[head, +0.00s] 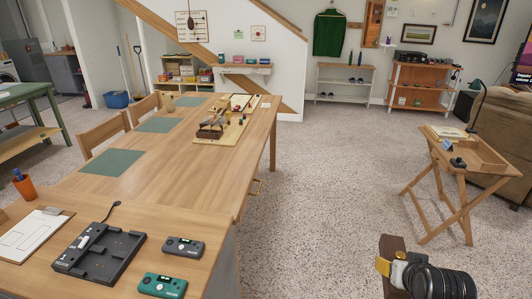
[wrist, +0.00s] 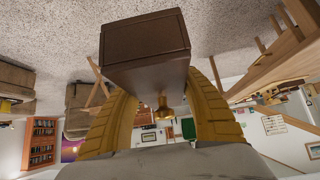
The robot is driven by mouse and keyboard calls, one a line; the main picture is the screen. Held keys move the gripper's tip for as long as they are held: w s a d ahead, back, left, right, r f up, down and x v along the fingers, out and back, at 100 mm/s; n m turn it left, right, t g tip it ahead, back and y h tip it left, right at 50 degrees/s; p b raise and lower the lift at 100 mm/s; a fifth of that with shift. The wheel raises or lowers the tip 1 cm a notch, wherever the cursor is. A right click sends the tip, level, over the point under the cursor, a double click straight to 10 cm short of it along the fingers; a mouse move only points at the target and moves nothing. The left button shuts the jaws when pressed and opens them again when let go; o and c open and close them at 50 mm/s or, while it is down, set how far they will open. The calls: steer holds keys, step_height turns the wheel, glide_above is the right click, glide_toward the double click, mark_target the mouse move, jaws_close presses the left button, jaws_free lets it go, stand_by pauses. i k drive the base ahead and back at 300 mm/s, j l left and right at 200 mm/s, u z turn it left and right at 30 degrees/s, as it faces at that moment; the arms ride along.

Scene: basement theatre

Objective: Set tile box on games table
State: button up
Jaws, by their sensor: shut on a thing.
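My gripper (head: 388,264) is at the bottom right of the head view, in the air over the carpet. In the wrist view my gripper (wrist: 160,98) has its two yellow fingers closed on either side of a dark brown box, the tile box (wrist: 146,42). A small brass-coloured fitting shows on it. The tile box (head: 394,244) is partly hidden behind the gripper in the head view. A long wooden table (head: 165,185), left of the gripper, carries a game board (head: 222,133) with pieces. I cannot tell for sure that this is the games table.
A small folding table (head: 452,168) with a tray stands right of the gripper, by a brown sofa (head: 503,120). Green mats (head: 112,162) and devices (head: 100,252) lie on the wooden surfaces at left. Carpet (head: 325,190) between the tables is clear.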

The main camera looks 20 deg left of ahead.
mark_target(195, 171)
steer(key=i+j+u, duration=0.3)
steer(key=i, duration=0.2)
steer(key=i+j+u, duration=0.25)
steer(key=i, duration=0.3)
steer(key=i+u, duration=0.3)
steer(key=i, duration=0.25)
